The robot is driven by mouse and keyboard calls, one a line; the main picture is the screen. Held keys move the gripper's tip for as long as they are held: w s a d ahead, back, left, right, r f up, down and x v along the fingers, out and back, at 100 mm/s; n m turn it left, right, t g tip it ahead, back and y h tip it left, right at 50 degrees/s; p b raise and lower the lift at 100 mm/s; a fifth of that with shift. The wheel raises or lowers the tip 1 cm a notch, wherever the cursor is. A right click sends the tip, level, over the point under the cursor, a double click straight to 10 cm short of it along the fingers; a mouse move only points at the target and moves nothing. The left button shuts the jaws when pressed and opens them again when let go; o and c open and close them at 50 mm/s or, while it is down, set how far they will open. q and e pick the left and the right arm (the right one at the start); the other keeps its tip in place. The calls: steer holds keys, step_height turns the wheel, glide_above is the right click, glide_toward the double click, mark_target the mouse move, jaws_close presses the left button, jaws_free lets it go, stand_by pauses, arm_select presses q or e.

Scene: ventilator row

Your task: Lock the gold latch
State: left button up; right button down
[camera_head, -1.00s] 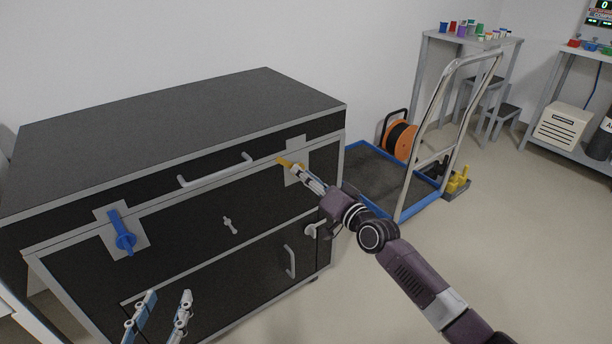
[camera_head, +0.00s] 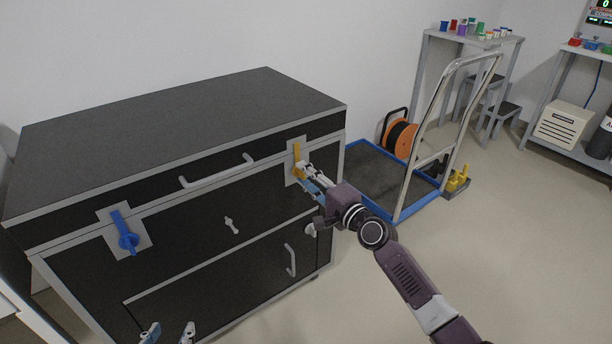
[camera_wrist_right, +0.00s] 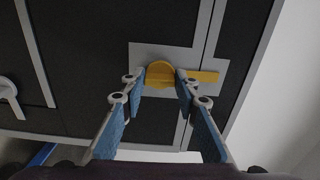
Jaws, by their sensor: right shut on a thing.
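The gold latch (camera_head: 297,158) is on a grey plate at the right end of the dark cabinet's front. In the head view its handle points up, across the seam below the lid. My right gripper (camera_head: 305,172) is shut on the latch's round base. The right wrist view shows the gold latch (camera_wrist_right: 160,73) between the fingers of my right gripper (camera_wrist_right: 158,82), its handle reaching out to the right past one fingertip. My left gripper (camera_head: 169,333) is open and empty at the bottom edge of the head view; only its fingertips show.
A blue latch (camera_head: 126,236) sits on the cabinet's left side, its handle pointing up. The cabinet (camera_head: 190,110) has a grey lid handle (camera_head: 217,172) and a small grey knob (camera_head: 231,225). A blue trolley (camera_head: 390,205) stands to the right. Open floor lies at front right.

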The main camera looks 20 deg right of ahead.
steer(key=shift+m, duration=0.3)
steer(key=c, duration=1.5)
jaws_free()
steer(key=shift+s, duration=0.1)
steer(key=v, duration=1.2)
